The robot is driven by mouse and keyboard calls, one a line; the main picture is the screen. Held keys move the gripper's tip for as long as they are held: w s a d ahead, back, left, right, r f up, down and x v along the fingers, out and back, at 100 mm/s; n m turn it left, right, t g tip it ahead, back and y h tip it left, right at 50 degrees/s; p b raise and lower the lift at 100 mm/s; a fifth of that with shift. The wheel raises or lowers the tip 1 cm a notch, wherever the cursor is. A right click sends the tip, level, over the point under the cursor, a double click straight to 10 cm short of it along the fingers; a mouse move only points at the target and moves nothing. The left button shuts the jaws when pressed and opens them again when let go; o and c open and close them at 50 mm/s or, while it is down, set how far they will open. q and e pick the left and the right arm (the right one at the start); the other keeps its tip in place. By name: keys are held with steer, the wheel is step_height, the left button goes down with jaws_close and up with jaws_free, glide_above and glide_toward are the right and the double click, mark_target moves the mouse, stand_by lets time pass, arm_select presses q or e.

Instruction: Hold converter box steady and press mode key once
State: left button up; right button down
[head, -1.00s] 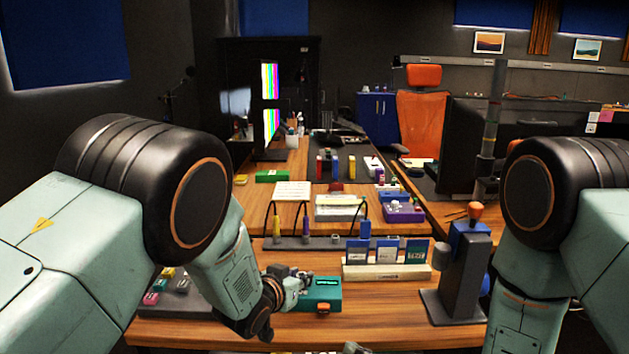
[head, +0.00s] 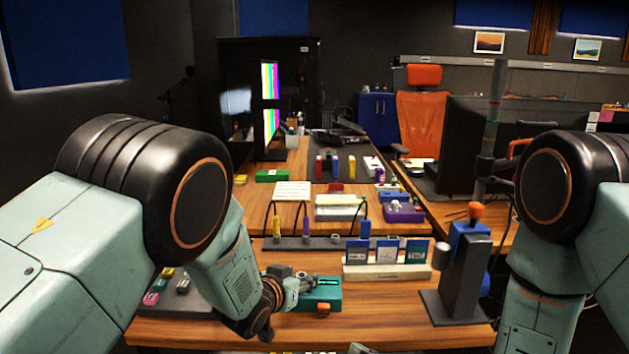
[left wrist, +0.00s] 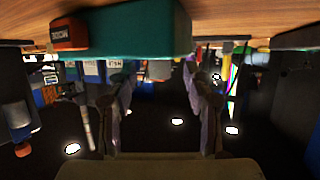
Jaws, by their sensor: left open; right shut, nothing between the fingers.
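The teal converter box (head: 331,290) lies on the near part of the wooden desk. Its orange mode key (head: 323,307) is on the near side; the left wrist view, which is upside down, shows the key (left wrist: 70,34) with its label and the box (left wrist: 140,28). My left gripper (head: 308,284) is at the left part of the box, with its fingers spread (left wrist: 158,90). Whether a finger touches the box I cannot tell. My right gripper (head: 358,348) shows only as a small pale tip at the bottom edge, shut and apart from the box.
A dark stand (head: 463,275) with an orange knob is further right. A grey panel with coloured keys (head: 180,288) is at left. Desk between box and stand is clear.

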arm_select(q)
steer(key=shift+s+r, duration=0.1)
steer(key=shift+s+a+r, duration=0.1)
steer(key=shift+s+a, duration=0.05)
steer(key=shift+s, duration=0.05)
steer(key=s+a, duration=0.5)
steer(key=s, duration=0.8)
steer(key=shift+a+r, duration=0.2)
steer(key=shift+r, duration=0.2)
steer(key=shift+o, duration=0.4)
steer(key=shift+o, duration=1.2)
steer(key=p+v, duration=0.2)
steer(key=v, duration=0.4)
